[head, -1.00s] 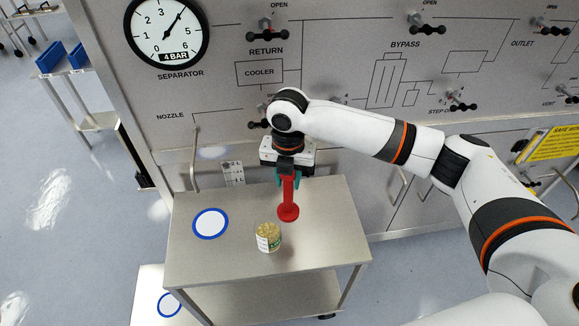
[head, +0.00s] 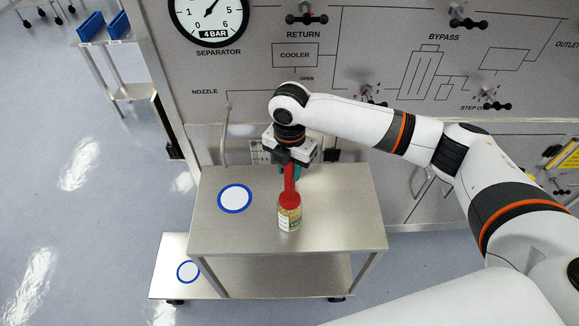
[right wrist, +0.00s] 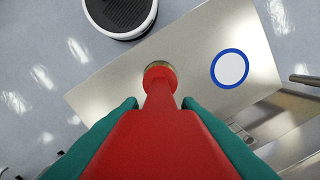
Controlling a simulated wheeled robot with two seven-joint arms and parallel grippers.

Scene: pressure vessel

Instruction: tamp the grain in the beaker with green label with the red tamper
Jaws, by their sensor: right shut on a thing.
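The beaker (head: 289,220), with grain inside and a white and green label, stands upright on the steel cart top (head: 345,225). My right gripper (head: 290,172) is shut on the red tamper (head: 290,188), which points down. The tamper's round foot is at the beaker's mouth in the head view. In the right wrist view the red tamper (right wrist: 160,130) lies between the green fingers, and its foot covers most of the beaker (right wrist: 158,66). Whether the foot touches the grain is hidden. My left gripper is not in view.
A white disc with a blue rim (head: 235,198) lies on the cart top left of the beaker. Another blue-rimmed disc (head: 188,271) lies on a lower surface. The grey panel (head: 350,60) with gauge and valves stands behind. The cart top's right side is clear.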

